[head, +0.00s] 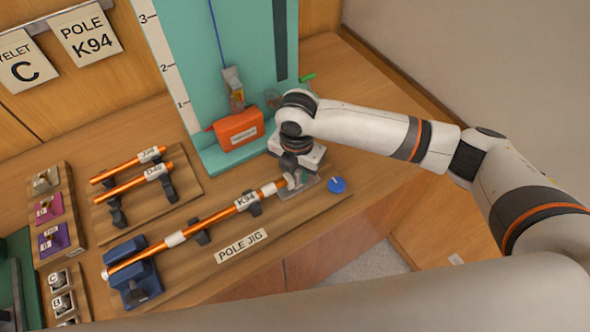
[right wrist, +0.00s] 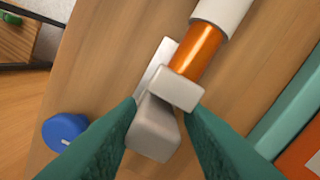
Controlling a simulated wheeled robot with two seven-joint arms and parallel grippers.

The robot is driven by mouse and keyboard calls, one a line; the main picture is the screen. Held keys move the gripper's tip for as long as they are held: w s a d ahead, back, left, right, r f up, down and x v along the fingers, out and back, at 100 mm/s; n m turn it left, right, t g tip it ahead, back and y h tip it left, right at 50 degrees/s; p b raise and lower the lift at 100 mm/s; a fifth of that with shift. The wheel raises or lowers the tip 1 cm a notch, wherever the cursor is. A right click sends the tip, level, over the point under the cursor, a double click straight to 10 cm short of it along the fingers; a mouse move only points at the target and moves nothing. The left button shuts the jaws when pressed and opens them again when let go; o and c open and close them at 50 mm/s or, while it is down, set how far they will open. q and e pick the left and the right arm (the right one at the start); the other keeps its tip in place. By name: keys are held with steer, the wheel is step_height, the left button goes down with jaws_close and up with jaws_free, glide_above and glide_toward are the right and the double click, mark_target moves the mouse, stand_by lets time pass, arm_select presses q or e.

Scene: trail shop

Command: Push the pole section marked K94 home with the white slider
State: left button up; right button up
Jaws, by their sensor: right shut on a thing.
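The orange pole section marked K94 (head: 218,216) lies in the pole jig (head: 200,274), its tag near the right part. Its left end sits in a blue clamp (head: 146,272). White collars show along it. The white slider (right wrist: 152,135) is at the pole's right end, and its block appears to meet the orange end (right wrist: 198,52); any small gap is hard to judge. My right gripper (head: 296,178) is at that end of the jig. In the right wrist view its green fingers (right wrist: 165,130) are shut on the slider's grey-white grip. My left gripper is not in view.
A blue knob (head: 337,185) stands right of the slider. An orange box (head: 239,130) stands behind, by the teal board (head: 204,75). A rack with two more orange poles (head: 125,184) is at left. The table's right front edge is close to the jig.

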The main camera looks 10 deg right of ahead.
mark_target(286, 182)
steer(key=shift+s+a+p, duration=0.3)
steer(key=shift+s+a, duration=0.25)
steer(key=shift+a, duration=0.25)
steer(key=shift+f, duration=0.15)
steer(key=shift+s+a, duration=0.1)
steer(key=o, duration=0.8)
steer(key=shift+c, duration=0.2)
steer(key=o, duration=0.6)
steer(key=shift+s+a, duration=0.1)
steer(key=shift+a, duration=0.1)
steer(key=o, duration=0.5)
steer(key=shift+w+d, duration=0.2)
